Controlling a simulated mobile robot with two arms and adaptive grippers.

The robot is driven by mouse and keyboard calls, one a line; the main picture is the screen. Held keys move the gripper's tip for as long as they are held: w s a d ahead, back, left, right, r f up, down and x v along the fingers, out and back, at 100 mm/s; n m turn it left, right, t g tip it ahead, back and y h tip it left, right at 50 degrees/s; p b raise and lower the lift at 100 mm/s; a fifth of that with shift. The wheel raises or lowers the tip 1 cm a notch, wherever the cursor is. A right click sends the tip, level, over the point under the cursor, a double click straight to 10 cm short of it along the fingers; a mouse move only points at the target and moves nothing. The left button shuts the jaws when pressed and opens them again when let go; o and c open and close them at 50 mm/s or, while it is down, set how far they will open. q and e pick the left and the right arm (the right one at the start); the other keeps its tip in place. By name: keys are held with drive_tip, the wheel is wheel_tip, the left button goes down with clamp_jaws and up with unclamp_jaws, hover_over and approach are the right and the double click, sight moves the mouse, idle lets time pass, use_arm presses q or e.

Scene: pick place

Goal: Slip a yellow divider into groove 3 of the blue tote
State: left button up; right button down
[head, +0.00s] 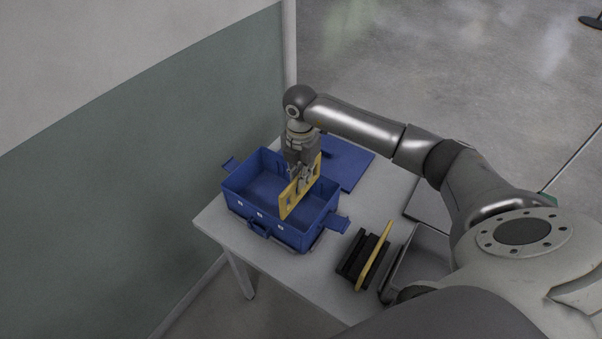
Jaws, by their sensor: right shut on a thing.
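The blue tote (238,208) stands open on the table, with small white marks on its front wall. My right gripper (301,180) is above the right part of the tote, pointing down. It is shut on a yellow divider (290,203) with cut-out openings, held upright. The divider's lower part reaches into or over the tote's opening; I cannot tell whether it sits in a groove. The grooves are too small to number. Another yellow divider (374,266) stands in a black rack (354,257) to the right. My left gripper is not in view.
A flat blue lid or panel (346,165) lies on the table (290,270) behind the tote. A grey bin (420,258) is right of the rack. A grey-green wall (150,180) rises close on the left. The tote's side flaps stick out.

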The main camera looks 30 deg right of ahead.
sight(301, 191)
drive_tip(key=shift+f+b, duration=2.6)
drive_tip(key=shift+f, duration=1.05)
drive_tip(key=c, duration=1.5)
unclamp_jaws()
drive_tip(key=shift+c, duration=1.1)
drive_tip(key=shift+r, duration=0.15)
drive_tip(key=shift+r+p, duration=3)
drive_tip(key=shift+r, duration=0.95)
